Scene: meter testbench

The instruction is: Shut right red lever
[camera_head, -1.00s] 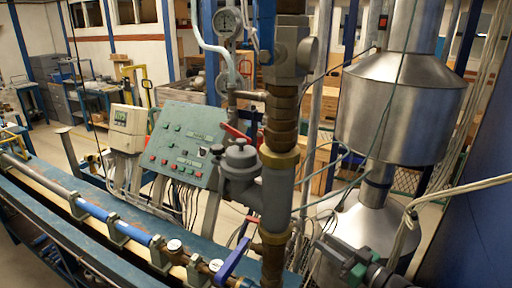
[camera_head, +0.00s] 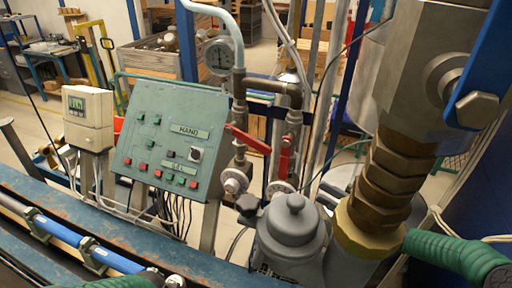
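The right red lever (camera_head: 285,158) is near the picture's middle, at the lower part of a vertical pipe. It stands nearly upright, roughly along the pipe. Another red lever (camera_head: 250,140) is just left of it and slants down to the right. My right gripper (camera_head: 440,252) is only partly in view at the lower right edge, as a green ribbed part with a dark end. It is well right of the lever and apart from it, with the brass fitting between them. Whether it is open is not visible. A green part at the bottom left edge may be my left gripper (camera_head: 112,282), mostly cut off.
A green control panel (camera_head: 172,142) is on the left. A pressure gauge (camera_head: 219,55) is above. A blue-painted bench (camera_head: 45,200) runs along the lower left.

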